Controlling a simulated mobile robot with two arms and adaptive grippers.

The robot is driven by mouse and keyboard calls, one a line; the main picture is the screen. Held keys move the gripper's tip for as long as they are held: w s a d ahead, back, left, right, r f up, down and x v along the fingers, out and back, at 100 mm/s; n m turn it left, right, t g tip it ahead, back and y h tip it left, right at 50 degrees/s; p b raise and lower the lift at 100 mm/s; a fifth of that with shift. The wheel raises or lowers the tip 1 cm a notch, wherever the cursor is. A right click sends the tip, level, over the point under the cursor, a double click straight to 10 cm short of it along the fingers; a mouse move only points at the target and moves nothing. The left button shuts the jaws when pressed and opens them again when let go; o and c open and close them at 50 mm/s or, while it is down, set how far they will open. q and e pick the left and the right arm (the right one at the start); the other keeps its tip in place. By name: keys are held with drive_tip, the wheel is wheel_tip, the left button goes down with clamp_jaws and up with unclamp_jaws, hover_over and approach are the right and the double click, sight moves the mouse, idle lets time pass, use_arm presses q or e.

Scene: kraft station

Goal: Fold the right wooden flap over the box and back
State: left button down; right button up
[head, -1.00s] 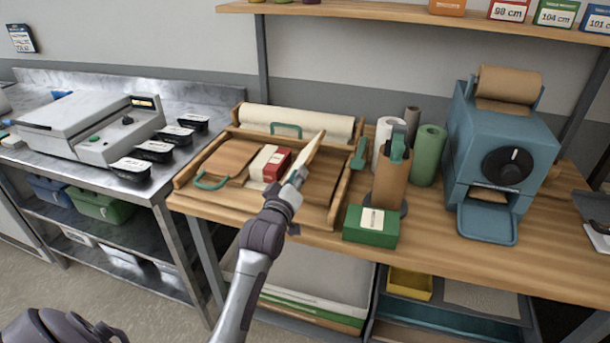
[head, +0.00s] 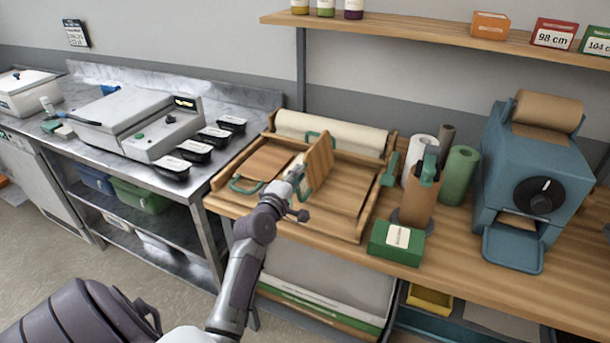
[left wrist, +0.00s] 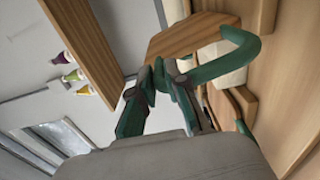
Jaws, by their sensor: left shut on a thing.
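My left gripper (head: 297,177) is shut on the green handle (left wrist: 228,62) of the right wooden flap (head: 319,160). The flap stands raised and tilted in the wooden station, its broad face showing in the head view; its wood also shows in the left wrist view (left wrist: 190,36). The flap and gripper hide most of the box; only a pale sliver shows to their left. The left wooden flap (head: 266,160), with its own green handle (head: 242,187), lies low on the left side. My right gripper is not in view.
A paper roll (head: 330,131) lies along the station's back. To the right stand a green box (head: 396,243), a brown roll (head: 418,200) on a holder, and a blue dispenser (head: 535,180). Black containers (head: 170,168) stand on the metal counter to the left.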

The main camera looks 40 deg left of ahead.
use_arm(q)
drive_tip(key=shift+s+a+f+n, duration=0.1)
drive_tip(key=shift+a+n, duration=0.5)
drive_tip(key=c, duration=1.2)
unclamp_jaws()
drive_tip(key=shift+s, duration=0.1)
drive_tip(key=v, duration=1.2)
drive_tip(key=shift+f, duration=0.1)
